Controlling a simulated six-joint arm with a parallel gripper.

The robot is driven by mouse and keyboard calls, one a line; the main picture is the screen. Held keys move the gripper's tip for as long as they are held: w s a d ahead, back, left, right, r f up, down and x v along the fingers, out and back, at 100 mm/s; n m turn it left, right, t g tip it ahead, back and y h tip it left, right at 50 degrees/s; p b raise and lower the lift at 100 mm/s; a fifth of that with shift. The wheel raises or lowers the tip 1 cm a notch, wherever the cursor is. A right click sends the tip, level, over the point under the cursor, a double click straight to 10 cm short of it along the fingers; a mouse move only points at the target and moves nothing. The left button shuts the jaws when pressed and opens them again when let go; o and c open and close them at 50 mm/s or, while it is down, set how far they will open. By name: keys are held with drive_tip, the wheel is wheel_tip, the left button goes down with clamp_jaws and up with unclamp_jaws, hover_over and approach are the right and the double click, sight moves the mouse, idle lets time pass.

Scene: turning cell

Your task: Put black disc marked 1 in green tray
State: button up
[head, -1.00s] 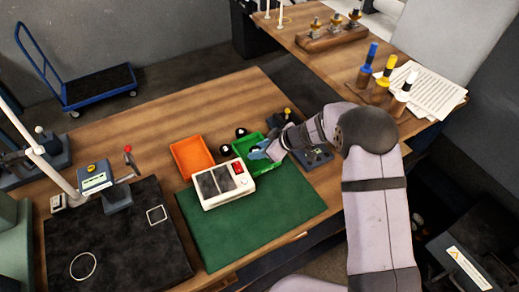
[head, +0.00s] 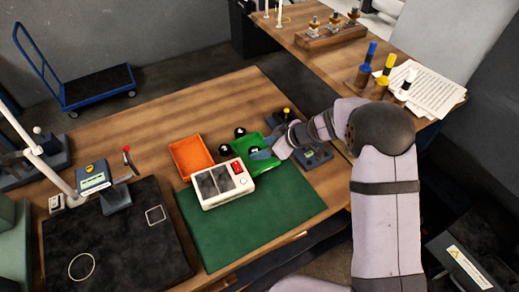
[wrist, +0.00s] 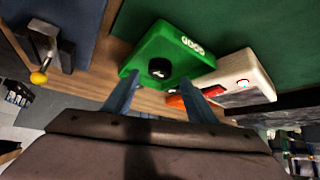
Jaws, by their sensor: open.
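The green tray (head: 266,166) stands behind the white box in the head view. In the wrist view the green tray (wrist: 190,62) carries a white label on its far wall. One black disc (head: 254,149) lies in the tray; in the wrist view this disc (wrist: 159,67) shows a pale mark, too small to read surely. Two other black discs, one at the back (head: 240,132) and one at the left (head: 226,150), lie on the wood outside the tray. My gripper (wrist: 160,80) is open and empty at the tray's near side, its fingers apart, with the disc beyond the fingertips.
An orange tray (head: 190,157) stands to the left. The white box (head: 222,184) with a red switch sits close in front of the green tray, on a green mat (head: 255,225). A dark device with a yellow knob (wrist: 39,77) stands beside the tray.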

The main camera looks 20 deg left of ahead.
drive_tip(key=v, duration=0.9)
drive_tip(key=w+d+r+m+t+h, duration=0.2)
drive_tip(key=w+d+r+m+t, duration=0.3)
drive_tip(key=d, duration=0.3)
drive_tip(key=s+d+m+t+h, duration=0.15)
drive_tip(key=d+m+h, duration=0.3)
drive_tip(key=d, duration=0.75)
drive_tip(key=s+d+f+m+g+h, duration=0.35)
drive_tip(key=s+d, duration=0.35)
drive_tip(key=s, duration=0.5)
drive_tip(key=s+a+f+m+g+y, duration=0.1)
drive_tip(key=s+g, duration=0.4)
drive_tip(key=s, duration=1)
drive_tip(key=shift+s+a+f+m+y, duration=0.25)
drive_tip(key=shift+a+f+y, duration=0.35)
drive_tip(key=shift+a, duration=0.3)
